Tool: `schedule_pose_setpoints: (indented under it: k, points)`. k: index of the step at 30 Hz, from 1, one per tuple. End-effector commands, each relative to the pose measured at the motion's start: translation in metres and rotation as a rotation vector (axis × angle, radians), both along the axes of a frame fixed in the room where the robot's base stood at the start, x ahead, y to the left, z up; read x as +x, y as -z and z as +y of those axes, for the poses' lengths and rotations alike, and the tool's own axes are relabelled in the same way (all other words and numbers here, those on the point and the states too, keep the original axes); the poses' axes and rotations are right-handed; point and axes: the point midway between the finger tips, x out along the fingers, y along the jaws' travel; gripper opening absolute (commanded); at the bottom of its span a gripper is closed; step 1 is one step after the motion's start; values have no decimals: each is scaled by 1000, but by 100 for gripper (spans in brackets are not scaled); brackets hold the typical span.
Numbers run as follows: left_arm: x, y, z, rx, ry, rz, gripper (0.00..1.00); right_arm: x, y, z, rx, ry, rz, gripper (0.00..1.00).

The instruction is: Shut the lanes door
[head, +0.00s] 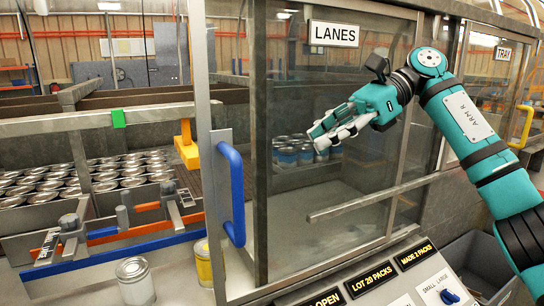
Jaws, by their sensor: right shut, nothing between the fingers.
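The lanes door is a clear panel in a grey metal frame (203,100), with a blue upright handle (236,195) on its left edge. The door overlaps the fixed window that bears the LANES sign (333,34). The space left of the door is uncovered, and cans (85,180) show there. My right gripper (318,138) is shut and empty, in front of the LANES window. It is up and to the right of the blue handle, apart from it. My left gripper is out of view.
A control panel (375,280) at the bottom has a lit OPEN sign (326,299). A silver can (135,282) and a yellow-banded can (204,262) stand at the lower left. A metal rail (365,200) crosses below my gripper. The TRAY window (502,54) is at right.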

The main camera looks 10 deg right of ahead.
Motion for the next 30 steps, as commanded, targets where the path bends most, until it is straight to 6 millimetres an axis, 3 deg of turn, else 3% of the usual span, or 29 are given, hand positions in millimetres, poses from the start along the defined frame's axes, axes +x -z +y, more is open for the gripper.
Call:
schedule_pose_setpoints:
  k: [10, 15, 21, 30]
  points:
    - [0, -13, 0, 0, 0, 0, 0, -10, 36, 64, -1, -2, 2, 0]
    - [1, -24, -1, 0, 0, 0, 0, -14, 35, 89, -1, -1, -1, 0]
    - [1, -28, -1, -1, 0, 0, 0, -16, 37, 102, -1, 1, 2, 0]
    - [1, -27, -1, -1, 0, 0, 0, -16, 38, 103, -1, 2, 1, 0]
